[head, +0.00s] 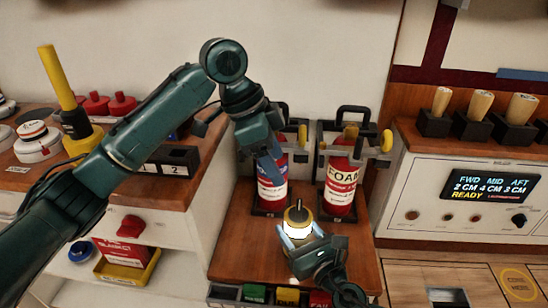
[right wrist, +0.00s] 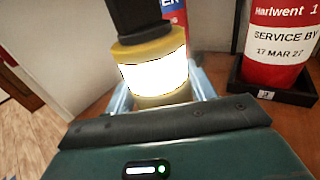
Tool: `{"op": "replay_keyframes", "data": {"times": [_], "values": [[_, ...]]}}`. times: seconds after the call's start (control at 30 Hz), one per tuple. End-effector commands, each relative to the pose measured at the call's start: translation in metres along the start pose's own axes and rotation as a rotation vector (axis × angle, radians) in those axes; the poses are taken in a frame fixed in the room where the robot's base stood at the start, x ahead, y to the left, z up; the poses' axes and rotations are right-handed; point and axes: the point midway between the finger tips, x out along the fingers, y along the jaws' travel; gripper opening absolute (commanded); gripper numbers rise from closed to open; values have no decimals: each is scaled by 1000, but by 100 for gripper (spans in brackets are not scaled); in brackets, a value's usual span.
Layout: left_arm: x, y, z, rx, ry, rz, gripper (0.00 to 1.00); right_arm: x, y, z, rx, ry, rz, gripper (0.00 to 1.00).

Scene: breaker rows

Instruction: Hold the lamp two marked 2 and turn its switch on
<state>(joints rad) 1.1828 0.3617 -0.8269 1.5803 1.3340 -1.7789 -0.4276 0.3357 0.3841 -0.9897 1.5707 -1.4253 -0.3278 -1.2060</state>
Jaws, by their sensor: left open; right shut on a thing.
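The lamp (head: 298,232), a yellow body with a bright white band, stands out from the wooden counter in the head view. It also shows in the right wrist view (right wrist: 153,76), close up, with a dark part above its yellow top. I cannot read a number on it. My right gripper (head: 301,240) is shut on the lamp; its fingers lie on either side of it. My left gripper (head: 272,172) is open and points down, above and left of the lamp, in front of a red extinguisher. I cannot make out the lamp's switch clearly.
Two red extinguishers, left (head: 272,192) and right (head: 341,187), stand in racks behind the lamp. A dark holder marked 1 and 2 (head: 175,160) sits on the left counter. A panel with a display (head: 490,187) is at right. Labelled bins line the front below.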

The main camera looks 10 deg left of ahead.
Motion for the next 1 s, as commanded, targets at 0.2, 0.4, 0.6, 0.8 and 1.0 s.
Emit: {"op": "replay_keyframes", "data": {"times": [0.2,0.4,0.6,0.8,1.0], "values": [[0,0,0,0,0,0,62,0,-1,0,-1,0,-1,67],[0,0,0,0,0,0,62,0,0,0,-1,0,-1,80],[0,0,0,0,0,0,62,-1,0,0,0,0,0,80],[0,0,0,0,0,0,62,-22,0,-1,1,2,0,80],[0,0,0,0,0,0,62,-66,0,-2,-1,4,0,80]]}}
